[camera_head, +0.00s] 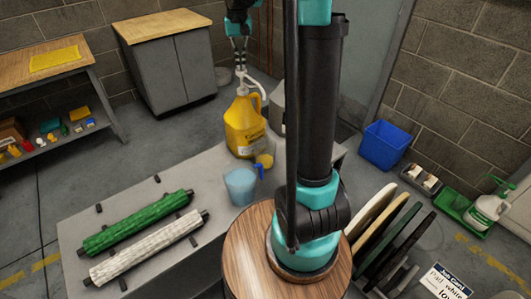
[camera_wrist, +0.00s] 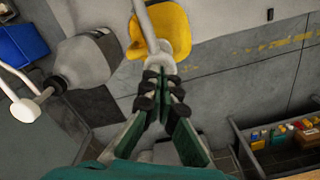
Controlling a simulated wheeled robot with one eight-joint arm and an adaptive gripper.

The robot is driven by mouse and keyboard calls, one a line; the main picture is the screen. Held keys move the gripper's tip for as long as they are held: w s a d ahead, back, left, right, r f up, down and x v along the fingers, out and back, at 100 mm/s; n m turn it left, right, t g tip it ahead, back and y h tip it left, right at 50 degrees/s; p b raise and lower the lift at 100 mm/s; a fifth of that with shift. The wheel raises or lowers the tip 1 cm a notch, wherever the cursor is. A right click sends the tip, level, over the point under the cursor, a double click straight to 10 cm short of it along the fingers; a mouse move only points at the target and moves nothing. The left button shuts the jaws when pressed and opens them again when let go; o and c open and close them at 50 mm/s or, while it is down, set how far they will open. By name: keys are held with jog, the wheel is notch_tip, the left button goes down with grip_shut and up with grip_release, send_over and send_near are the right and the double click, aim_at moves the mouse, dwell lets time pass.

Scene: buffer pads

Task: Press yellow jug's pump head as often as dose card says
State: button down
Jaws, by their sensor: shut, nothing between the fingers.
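The yellow jug (camera_head: 245,128) stands upright on the grey bench, with a white pump head (camera_head: 243,84) on top. My gripper (camera_head: 240,67) is shut and empty, pointing down just above the pump head. In the wrist view, my shut fingertips (camera_wrist: 162,72) overlap the white pump head (camera_wrist: 158,58), with the yellow jug (camera_wrist: 174,28) beyond. I cannot tell whether the fingertips touch the pump head. A job card (camera_head: 446,284) at the lower right is cut by the frame edge. Its visible text mentions a white pad; I cannot read a dose number.
A grey jug (camera_wrist: 88,60) with its own white pump stands beside the yellow one. A blue cup (camera_head: 240,186) is in front of the yellow jug. Green (camera_head: 135,224) and white (camera_head: 145,248) rollers lie on the bench. Several pads (camera_head: 385,235) stand at the right.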

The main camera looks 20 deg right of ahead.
jog(key=shift+f, duration=1.45)
jog(key=shift+r, duration=2.35)
jog(key=shift+r, duration=0.1)
jog(key=shift+r, duration=2.4)
